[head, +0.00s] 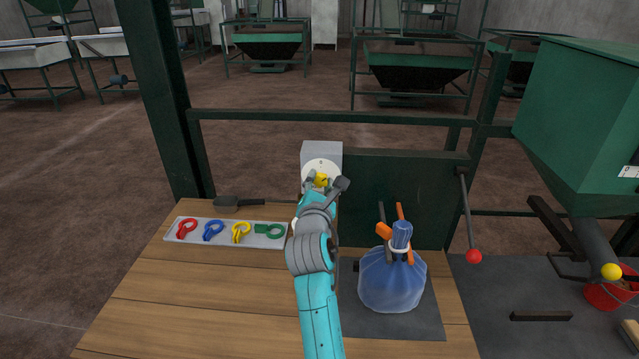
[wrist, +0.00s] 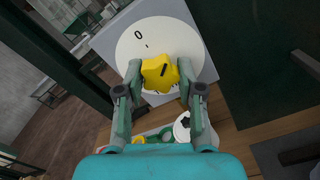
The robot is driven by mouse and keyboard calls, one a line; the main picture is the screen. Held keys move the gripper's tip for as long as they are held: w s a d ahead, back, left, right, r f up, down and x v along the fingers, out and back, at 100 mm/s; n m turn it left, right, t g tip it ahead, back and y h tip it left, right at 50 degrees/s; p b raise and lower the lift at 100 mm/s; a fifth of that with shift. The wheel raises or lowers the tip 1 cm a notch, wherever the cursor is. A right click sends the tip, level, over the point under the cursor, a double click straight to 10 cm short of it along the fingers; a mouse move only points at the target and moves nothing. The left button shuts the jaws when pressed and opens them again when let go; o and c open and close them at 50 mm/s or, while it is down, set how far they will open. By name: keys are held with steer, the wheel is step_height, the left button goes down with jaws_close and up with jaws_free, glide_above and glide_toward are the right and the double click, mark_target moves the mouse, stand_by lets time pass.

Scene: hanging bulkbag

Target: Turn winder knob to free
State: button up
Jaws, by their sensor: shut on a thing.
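The winder knob is a yellow lobed knob (wrist: 158,74) on a round white dial (wrist: 190,42), fixed to a grey box (head: 322,151) on the green frame behind the bench. A black line shows on the knob, and a "0" is printed on the dial at upper left in the wrist view. My gripper (wrist: 160,82) has a finger on each side of the knob and is shut on it. In the head view my gripper (head: 322,182) covers part of the dial, and only a bit of the yellow knob (head: 321,179) shows. The rest of the dial's marks are unclear.
A tray (head: 207,238) with red, blue, yellow and green clips lies left of my arm, a dark scoop-like tool (head: 232,201) behind it. A tied blue bag (head: 391,282) with orange clamp handles stands right. A red-balled lever (head: 473,256) hangs farther right.

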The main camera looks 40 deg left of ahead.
steer(key=n, duration=0.4)
steer(key=shift+f+n, duration=0.1)
steer(key=shift+n, duration=2.1)
steer(key=o, duration=1.2)
steer(key=shift+c, duration=0.2)
steer(key=shift+d, duration=0.1)
steer(key=v, duration=1.2)
